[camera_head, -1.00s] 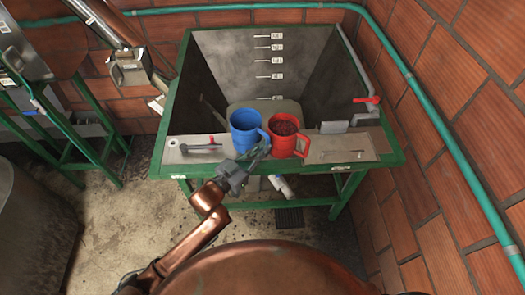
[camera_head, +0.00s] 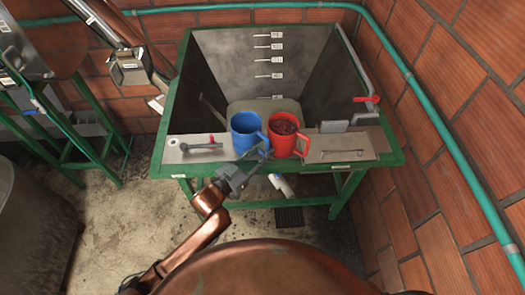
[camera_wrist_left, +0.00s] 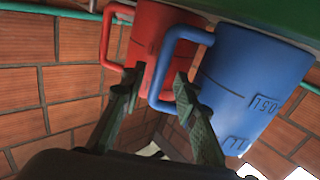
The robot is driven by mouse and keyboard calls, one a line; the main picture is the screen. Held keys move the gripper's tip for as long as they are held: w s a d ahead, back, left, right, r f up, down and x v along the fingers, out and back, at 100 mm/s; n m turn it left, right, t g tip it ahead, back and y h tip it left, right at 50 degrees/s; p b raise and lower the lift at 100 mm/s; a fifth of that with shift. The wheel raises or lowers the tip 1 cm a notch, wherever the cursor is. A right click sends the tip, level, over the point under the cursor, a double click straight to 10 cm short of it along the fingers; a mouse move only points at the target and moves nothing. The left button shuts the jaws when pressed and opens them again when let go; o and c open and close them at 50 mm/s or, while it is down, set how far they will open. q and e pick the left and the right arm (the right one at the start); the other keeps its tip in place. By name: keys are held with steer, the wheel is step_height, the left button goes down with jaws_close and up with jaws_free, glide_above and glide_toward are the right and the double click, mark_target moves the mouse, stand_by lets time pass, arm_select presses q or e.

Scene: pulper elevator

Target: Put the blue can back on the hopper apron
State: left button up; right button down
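The blue can (camera_head: 245,130) stands upright at the apron (camera_head: 342,148) of the hopper, left of the red can (camera_head: 283,132). Its handle points right and toward me. In the left wrist view the blue can (camera_wrist_left: 248,85) fills the upper right, with the red can (camera_wrist_left: 150,35) behind it. My left gripper (camera_head: 258,158) is at the blue can's handle. In the left wrist view its fingers (camera_wrist_left: 157,86) are spread apart, with the handle between their tips and not pinched. The can's underside contact with the apron is hidden. My right gripper is not in view.
The red can holds dark red contents. A lever with a red knob (camera_head: 211,141) lies on the left of the apron. The hopper's deep grey bin (camera_head: 215,70) opens behind the cans. A brick wall (camera_head: 450,180) and a green pipe (camera_head: 425,105) close off the right.

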arm_select(q)
steer(key=shift+r, duration=0.1)
steer(key=shift+s+a, duration=0.1)
steer(key=shift+a, duration=0.05)
steer(key=b+v, duration=0.1)
steer(key=v, duration=1)
steer(key=shift+s+a, duration=0.2)
steer(key=shift+a, duration=0.05)
steer(key=shift+r, duration=0.1)
